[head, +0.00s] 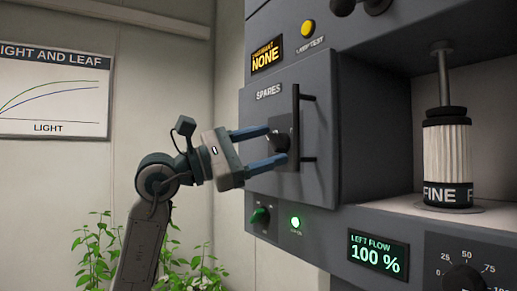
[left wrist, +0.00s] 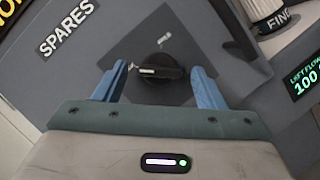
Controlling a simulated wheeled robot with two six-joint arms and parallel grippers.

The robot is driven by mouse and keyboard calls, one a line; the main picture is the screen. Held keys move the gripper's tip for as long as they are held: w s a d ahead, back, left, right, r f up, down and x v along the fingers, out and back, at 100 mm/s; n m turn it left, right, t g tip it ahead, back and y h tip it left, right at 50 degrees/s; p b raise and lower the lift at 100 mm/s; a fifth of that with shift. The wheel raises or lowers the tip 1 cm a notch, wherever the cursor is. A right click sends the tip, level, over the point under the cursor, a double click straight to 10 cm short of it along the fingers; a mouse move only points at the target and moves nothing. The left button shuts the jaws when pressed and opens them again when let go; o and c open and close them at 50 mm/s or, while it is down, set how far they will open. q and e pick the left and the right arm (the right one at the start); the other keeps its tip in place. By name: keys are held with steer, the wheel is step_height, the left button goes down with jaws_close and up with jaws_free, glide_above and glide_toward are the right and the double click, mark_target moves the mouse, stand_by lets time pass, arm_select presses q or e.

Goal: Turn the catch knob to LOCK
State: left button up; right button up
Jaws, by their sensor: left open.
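The catch knob (head: 281,142) is a dark knob on a dark plate on the grey SPARES front (head: 262,112). In the left wrist view, the black knob (left wrist: 167,72) lies crosswise with a white mark at its left end. Small labels stand beside it, too small to read. My left gripper (head: 275,145) is open, its two blue fingers reaching to the plate above and below the knob. In the left wrist view, the fingers (left wrist: 160,75) stand either side of the knob, with gaps visible. My right gripper is not in view.
A vertical black handle (head: 297,125) stands just right of the knob. A white FINE cartridge (head: 447,160) stands in the open bay at right.

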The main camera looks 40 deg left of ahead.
arm_select(q)
steer(key=b+v, duration=0.7)
steer(key=v, duration=0.4)
steer(key=shift+d, duration=0.1)
stand_by(0.4)
